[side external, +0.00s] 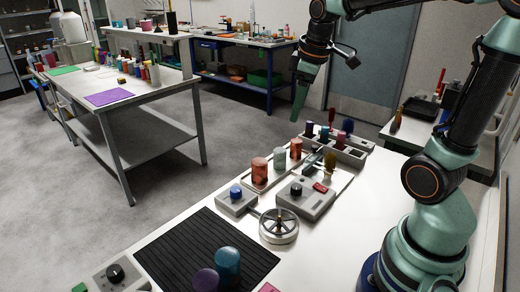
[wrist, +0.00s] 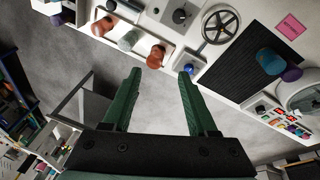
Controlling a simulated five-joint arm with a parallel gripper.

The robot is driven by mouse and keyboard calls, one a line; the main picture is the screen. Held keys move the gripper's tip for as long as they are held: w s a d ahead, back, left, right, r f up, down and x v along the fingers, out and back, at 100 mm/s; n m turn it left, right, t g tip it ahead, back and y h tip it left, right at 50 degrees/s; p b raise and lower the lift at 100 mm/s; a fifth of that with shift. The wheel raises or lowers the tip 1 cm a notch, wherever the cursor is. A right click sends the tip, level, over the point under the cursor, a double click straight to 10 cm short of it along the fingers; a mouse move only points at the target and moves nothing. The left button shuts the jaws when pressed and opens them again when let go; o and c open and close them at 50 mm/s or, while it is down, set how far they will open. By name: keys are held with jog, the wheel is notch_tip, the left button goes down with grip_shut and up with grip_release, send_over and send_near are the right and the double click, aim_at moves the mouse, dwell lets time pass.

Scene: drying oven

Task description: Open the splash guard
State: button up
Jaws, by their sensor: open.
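I cannot pick out a splash guard with certainty in either view. A round grey and white device (wrist: 302,95) is partly in view at the right edge of the wrist view; I cannot tell whether it has a guard. My gripper (wrist: 160,74) is open and empty, its two green fingers spread apart. In the side view my gripper (side external: 299,103) hangs above the far side of the white bench, beyond the row of cylinders and apart from everything.
The white bench (side external: 185,258) holds a handwheel (side external: 279,226), a box with a black knob (side external: 305,200), a blue-knob box (side external: 236,200), orange cylinders (side external: 259,171) and a ribbed black mat (side external: 190,250). A blue cylinder (side external: 227,263) and purple one (side external: 206,281) stand nearby. Grey floor lies beyond.

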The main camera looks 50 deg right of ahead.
jog(key=w+d+f+n+g, duration=0.2)
jog(key=d+f+n, duration=0.1)
jog(key=d, duration=0.6)
jog(key=n, duration=0.2)
send_over(315, 146)
notch_tip(315, 146, down, 3)
jog(key=shift+g+y, duration=0.4)
notch_tip(315, 146, down, 11)
jog(key=shift+s+a+f, duration=0.1)
jog(key=shift+f, duration=0.1)
grip_shut()
jog(key=shift+r, duration=0.1)
